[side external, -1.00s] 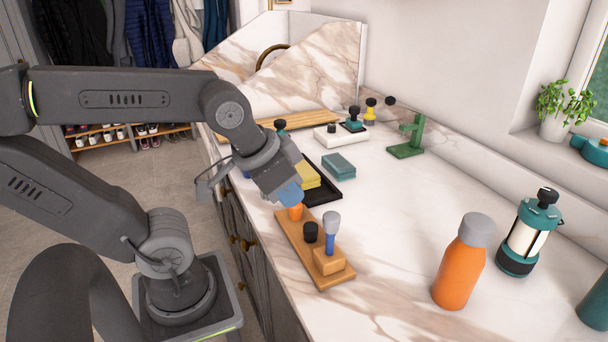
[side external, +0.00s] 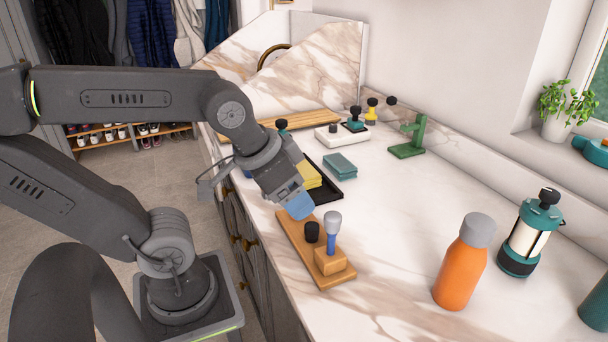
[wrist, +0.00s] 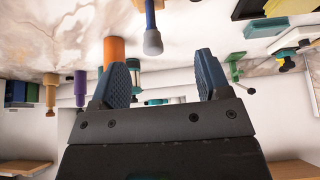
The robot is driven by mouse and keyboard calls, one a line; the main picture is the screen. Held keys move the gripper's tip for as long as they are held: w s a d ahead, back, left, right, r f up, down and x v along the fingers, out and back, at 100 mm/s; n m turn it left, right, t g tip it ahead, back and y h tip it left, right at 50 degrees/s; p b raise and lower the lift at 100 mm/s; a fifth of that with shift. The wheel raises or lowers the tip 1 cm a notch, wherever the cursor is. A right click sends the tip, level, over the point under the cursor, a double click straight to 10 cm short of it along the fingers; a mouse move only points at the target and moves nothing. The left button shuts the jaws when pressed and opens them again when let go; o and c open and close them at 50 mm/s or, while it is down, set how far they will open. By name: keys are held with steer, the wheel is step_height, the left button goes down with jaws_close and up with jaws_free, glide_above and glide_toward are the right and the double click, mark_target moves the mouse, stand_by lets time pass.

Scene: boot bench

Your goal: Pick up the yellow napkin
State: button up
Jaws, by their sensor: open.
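The yellow napkin (side external: 310,175) lies folded in a black tray (side external: 328,192) on the marble counter in the side external view. My gripper's arm partly hides it. My gripper (side external: 298,207) has blue fingers and is at the near side of the tray, above the far end of a wooden board (side external: 295,247). In the wrist view the gripper (wrist: 161,78) is open, with its two fingers apart and nothing held between them.
The wooden board carries a black knob and a grey-topped blue tool (side external: 331,232). A teal folded cloth (side external: 339,166) lies right of the tray. The counter's middle is clear.

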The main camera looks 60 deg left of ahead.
steer(key=shift+a, duration=0.1)
steer(key=n+g+y, duration=0.4)
steer(key=n+g, duration=0.2)
steer(key=n, duration=1.2)
glide_above(306, 171)
steer(key=d, duration=0.2)
step_height(306, 171, down, 12)
steer(key=shift+s+a+r, duration=0.1)
steer(key=shift+s+r, duration=0.05)
steer(key=shift+r, duration=0.1)
steer(key=shift+y, duration=0.3)
steer(key=shift+x, duration=2.85)
steer(key=shift+c, duration=0.3)
steer(key=c, duration=0.6)
